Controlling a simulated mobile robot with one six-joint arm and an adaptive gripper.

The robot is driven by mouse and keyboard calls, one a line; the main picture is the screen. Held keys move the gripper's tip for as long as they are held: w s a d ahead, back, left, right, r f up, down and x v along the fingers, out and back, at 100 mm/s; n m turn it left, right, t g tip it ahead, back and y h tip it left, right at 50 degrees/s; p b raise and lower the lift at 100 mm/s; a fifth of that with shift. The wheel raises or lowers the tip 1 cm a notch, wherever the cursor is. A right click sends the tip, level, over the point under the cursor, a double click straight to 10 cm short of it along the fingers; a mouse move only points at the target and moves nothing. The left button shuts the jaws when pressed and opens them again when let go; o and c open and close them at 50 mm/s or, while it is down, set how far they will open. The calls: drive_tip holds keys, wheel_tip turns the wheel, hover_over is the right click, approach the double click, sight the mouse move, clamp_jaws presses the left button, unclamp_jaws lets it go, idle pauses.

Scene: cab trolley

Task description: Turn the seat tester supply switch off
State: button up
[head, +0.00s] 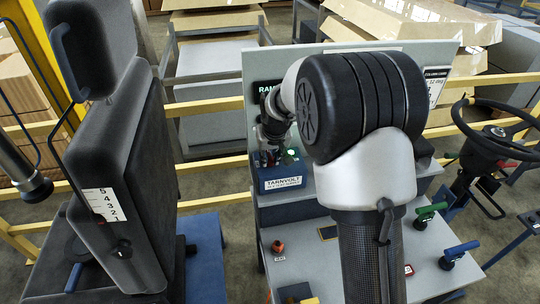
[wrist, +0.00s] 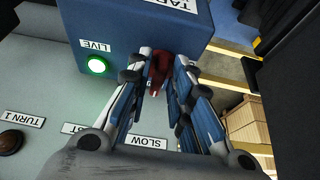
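The seat tester supply is a blue box (head: 283,180) with a white TARNVOLT label, standing on the grey panel in the head view. In the wrist view the box (wrist: 120,22) fills the top, its lettering upside down. A green lamp (wrist: 97,65) marked LIVE glows on its face. A red switch part (wrist: 158,68) shows beside the lamp, partly hidden by my fingers. My gripper (wrist: 163,72) has one finger on each side of the red part, fingers apart. Whether they touch it I cannot tell.
A black seat (head: 115,170) stands left on a blue base. The panel carries an orange-red button (head: 278,246), a green handle (head: 430,210) and a blue handle (head: 460,250). A steering wheel (head: 498,128) is at right. Yellow rails and cartons stand behind.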

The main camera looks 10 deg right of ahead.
clamp_jaws()
idle(0.3)
drive_tip(key=n, duration=0.2)
drive_tip(key=n+y+b, duration=0.1)
drive_tip(key=shift+w+d+f+n+b, duration=0.1)
drive_tip(key=shift+d+n+b, duration=0.2)
drive_tip(key=shift+d+n, duration=0.1)
drive_tip(key=n, duration=0.1)
drive_tip(key=n+y+b, duration=0.1)
drive_tip(key=n, duration=0.1)
drive_tip(key=n+g+y+b, duration=0.1)
drive_tip(key=shift+w+d+n, duration=0.2)
drive_tip(key=shift+d+n, duration=0.05)
drive_tip(key=shift+n, duration=0.05)
drive_tip(key=n, duration=0.1)
drive_tip(key=n+g, duration=0.1)
drive_tip(key=n, duration=0.1)
drive_tip(key=n+y+p, duration=0.1)
drive_tip(key=shift+w+d+n+g, duration=0.2)
drive_tip(key=shift+w+n+g, duration=0.1)
drive_tip(key=shift+g, duration=0.1)
drive_tip(key=n+p, duration=0.1)
drive_tip(key=n+g+p, duration=0.1)
drive_tip(key=n, duration=0.1)
drive_tip(key=n+p, duration=0.1)
drive_tip(key=shift+w+n+g+p, duration=0.3)
drive_tip(key=shift+n+g, duration=0.1)
drive_tip(key=shift+o, duration=1.8)
unclamp_jaws()
